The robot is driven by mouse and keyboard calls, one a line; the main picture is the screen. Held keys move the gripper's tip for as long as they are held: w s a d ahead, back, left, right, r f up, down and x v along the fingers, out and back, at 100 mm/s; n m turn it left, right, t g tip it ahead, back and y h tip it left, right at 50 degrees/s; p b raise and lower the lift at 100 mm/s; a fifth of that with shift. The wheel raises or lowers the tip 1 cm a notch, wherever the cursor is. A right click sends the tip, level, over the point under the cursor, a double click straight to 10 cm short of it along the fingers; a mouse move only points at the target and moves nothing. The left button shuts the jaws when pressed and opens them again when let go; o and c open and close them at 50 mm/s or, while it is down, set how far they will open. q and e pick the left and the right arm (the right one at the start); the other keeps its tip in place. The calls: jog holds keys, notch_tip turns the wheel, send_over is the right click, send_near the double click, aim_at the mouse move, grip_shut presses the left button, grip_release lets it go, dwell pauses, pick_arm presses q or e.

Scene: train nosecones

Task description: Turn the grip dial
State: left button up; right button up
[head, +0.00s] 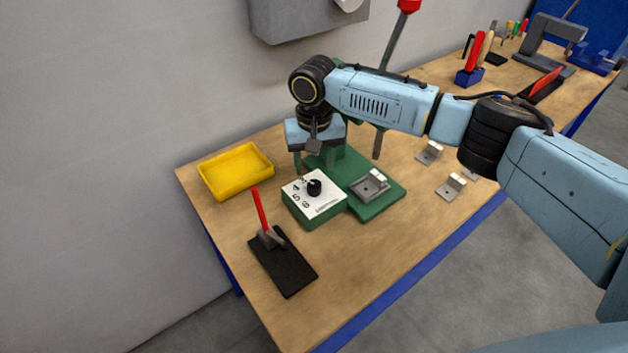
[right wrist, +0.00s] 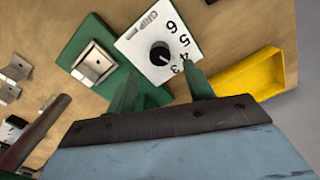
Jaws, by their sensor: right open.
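The grip dial is a black round knob (head: 314,187) on a white panel (head: 327,202) printed with numbers, set on a green box. It also shows in the right wrist view (right wrist: 160,54), with 3, 4, 5 and 6 around it and the word GRIP beside it. A small light mark on the knob seems to face the lower numbers; its exact setting is hard to read. My right gripper (head: 313,163) points down above and behind the panel. Its green fingers (right wrist: 160,72) are open, apart from the knob, with nothing between them. My left gripper is out of view.
A green press with a red-topped lever (head: 396,35) stands behind the dial box. A metal bracket (head: 368,188) sits on its base; more brackets lie at right. A yellow tray (head: 236,171) is at left.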

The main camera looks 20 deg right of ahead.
aim_at(314, 184)
notch_tip(314, 184, down, 6)
jog(key=shift+f, duration=0.1)
jog(key=shift+c, duration=0.2)
jog(key=c, duration=0.9)
